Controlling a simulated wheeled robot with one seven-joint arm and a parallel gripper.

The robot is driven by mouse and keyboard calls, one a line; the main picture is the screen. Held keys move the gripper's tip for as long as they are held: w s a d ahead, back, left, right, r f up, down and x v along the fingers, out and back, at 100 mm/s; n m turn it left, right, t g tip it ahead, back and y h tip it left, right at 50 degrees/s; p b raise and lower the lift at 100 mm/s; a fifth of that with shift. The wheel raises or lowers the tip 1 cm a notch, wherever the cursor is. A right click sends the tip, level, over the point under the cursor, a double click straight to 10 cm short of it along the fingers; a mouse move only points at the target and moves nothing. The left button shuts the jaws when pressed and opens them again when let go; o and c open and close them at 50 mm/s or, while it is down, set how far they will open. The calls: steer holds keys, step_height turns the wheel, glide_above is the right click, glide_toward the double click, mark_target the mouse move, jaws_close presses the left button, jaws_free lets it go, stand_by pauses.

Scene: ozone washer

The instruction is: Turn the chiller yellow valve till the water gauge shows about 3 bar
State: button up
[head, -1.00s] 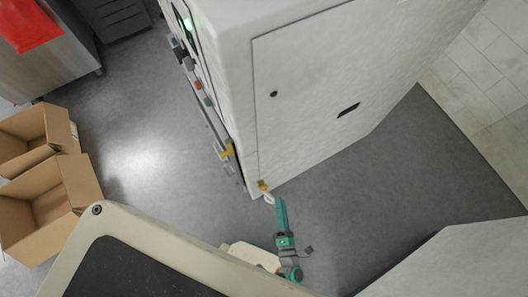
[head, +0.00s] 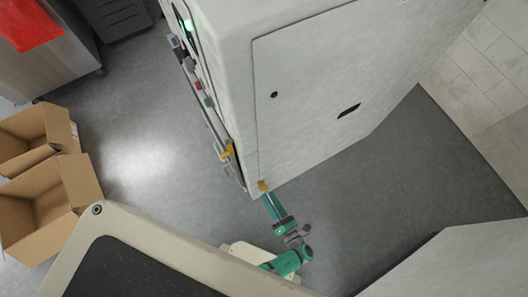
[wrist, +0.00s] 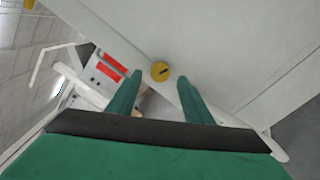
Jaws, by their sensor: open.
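A yellow valve knob (head: 263,186) sits low on the near corner edge of the tall white cabinet (head: 310,80). In the wrist view the round yellow knob (wrist: 160,71) has a dark mark on its face and appears between the two green fingertips. My gripper (wrist: 160,82) is open, with a finger to each side of the knob in that view; I cannot tell whether they touch it. In the head view my gripper (head: 267,203) is just below the knob. Another yellow part (head: 226,151) is on the cabinet's narrow front side. I cannot make out a water gauge or its reading.
Two open cardboard boxes (head: 48,208) stand on the floor at the left. A steel counter (head: 45,60) with a red item (head: 28,27) is at the upper left. Grey floor (head: 150,120) is clear between them and the cabinet.

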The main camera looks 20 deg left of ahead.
mark_target(264, 189)
steer(key=shift+x, duration=2.8)
steer(key=shift+c, duration=0.7)
steer(key=c, duration=0.9)
